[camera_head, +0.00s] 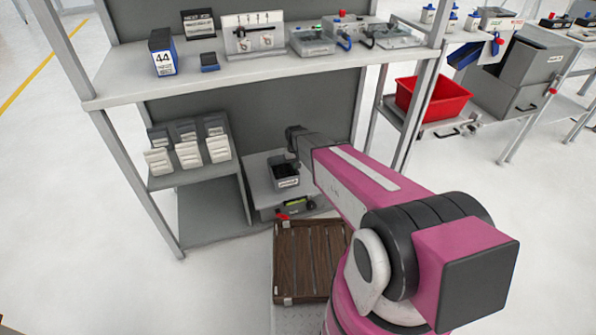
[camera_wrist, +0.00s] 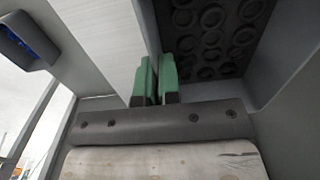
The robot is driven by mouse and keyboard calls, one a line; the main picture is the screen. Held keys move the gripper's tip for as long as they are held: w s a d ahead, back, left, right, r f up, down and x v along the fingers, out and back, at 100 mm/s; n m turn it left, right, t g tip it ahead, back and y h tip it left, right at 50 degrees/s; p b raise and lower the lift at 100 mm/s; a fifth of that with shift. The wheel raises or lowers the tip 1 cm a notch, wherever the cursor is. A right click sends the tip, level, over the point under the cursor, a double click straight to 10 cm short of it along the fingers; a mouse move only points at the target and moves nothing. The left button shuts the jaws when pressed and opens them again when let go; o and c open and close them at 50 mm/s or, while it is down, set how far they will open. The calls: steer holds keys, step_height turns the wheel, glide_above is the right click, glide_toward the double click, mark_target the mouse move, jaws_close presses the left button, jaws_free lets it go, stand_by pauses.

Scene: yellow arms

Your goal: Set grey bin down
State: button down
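The grey bin (camera_head: 287,183) is small, with a pale label on its front and dark contents. In the head view it is at the low grey platform under the workbench; whether its base touches the platform (camera_head: 262,193) cannot be told. My gripper (camera_wrist: 157,82) shows two green fingers close together, one on each side of a thin bin wall. It appears shut on that wall. In the wrist view, dark round parts fill the bin (camera_wrist: 262,85) to the right of the fingers. In the head view, my arm hides the fingers and part of the bin.
The bench shelf (camera_head: 250,70) passes above the platform. A small rack (camera_head: 188,150) with several bins stands at left. A brown slatted crate (camera_head: 305,262) lies in front. A red bin (camera_head: 432,100) sits on a cart at right. Open floor is at left.

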steer(key=shift+w+d+f, duration=0.35)
steer(key=shift+w+f, duration=0.05)
steer(key=shift+f, duration=0.6)
steer(key=shift+w+d+f, duration=0.3)
steer(key=shift+w+f, duration=0.1)
steer(key=shift+f, duration=0.55)
steer(key=shift+w+d+f, duration=0.35)
steer(key=shift+w+f, duration=0.05)
steer(key=shift+f, duration=0.6)
steer(key=shift+f, duration=0.1)
steer(key=c, duration=1.3)
jaws_free()
steer(key=shift+c, duration=0.2)
step_height(320, 180, up, 12)
steer(key=s+d+r+m, duration=0.1)
steer(key=s+d+r, duration=0.3)
steer(key=s, duration=0.3)
steer(key=s+d+r+m, duration=0.1)
steer(key=s+d+r, duration=0.3)
steer(key=s, duration=0.4)
steer(key=s+d+r+m, duration=0.1)
steer(key=s+d+r, duration=0.3)
steer(key=s, duration=0.4)
steer(key=shift+d+r, duration=0.4)
steer(key=shift+d, duration=0.5)
